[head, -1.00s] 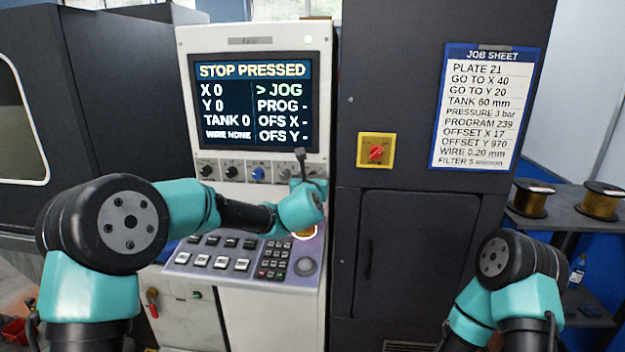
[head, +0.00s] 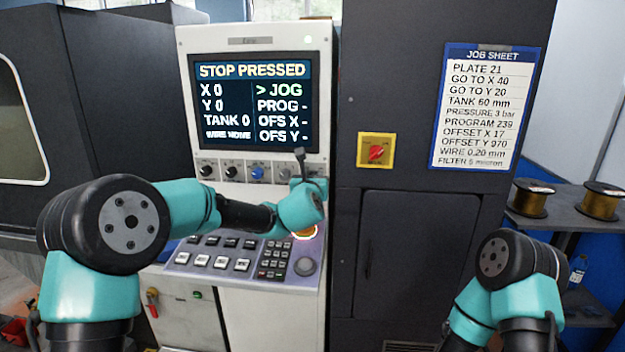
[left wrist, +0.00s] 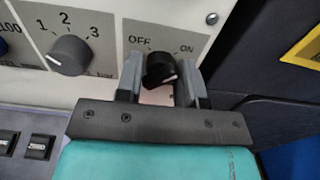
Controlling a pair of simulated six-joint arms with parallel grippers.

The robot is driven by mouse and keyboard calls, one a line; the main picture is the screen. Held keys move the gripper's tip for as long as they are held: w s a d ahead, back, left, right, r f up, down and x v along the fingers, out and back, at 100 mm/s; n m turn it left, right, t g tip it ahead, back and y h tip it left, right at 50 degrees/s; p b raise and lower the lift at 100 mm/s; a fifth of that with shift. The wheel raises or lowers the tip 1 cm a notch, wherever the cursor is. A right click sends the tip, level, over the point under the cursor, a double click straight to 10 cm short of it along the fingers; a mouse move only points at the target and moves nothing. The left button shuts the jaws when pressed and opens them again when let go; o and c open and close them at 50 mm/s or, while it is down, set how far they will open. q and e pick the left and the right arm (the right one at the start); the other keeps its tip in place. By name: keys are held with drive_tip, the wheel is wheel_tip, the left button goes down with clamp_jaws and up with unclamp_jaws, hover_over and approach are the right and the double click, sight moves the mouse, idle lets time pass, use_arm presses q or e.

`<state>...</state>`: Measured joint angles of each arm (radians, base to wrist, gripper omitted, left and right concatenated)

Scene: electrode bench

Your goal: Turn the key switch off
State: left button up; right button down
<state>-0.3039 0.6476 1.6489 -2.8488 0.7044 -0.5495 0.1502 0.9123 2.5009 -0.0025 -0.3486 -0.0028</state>
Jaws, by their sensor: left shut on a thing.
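The key switch (left wrist: 159,66) is a black knob below the OFF and ON labels in the left wrist view. A short white mark shows at its lower right edge; I cannot tell which label it is set to. My left gripper (left wrist: 161,78) has one grey finger on each side of the knob and is shut on it. In the head view my left wrist (head: 300,205) is in front of the lower right of the control panel and hides the key switch. My right arm (head: 505,270) is at the lower right, and its gripper is out of view.
The screen (head: 253,103) reads STOP PRESSED. A numbered knob (left wrist: 70,55) sits left of the key switch. Keys and a red-on-yellow rotary switch (head: 376,151) are nearby.

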use_arm(q)
drive_tip(key=shift+n, duration=0.3)
drive_tip(key=n, duration=0.8)
drive_tip(key=shift+n, duration=0.3)
drive_tip(key=n, duration=0.4)
drive_tip(key=shift+n, duration=2.3)
drive_tip(key=o, duration=0.8)
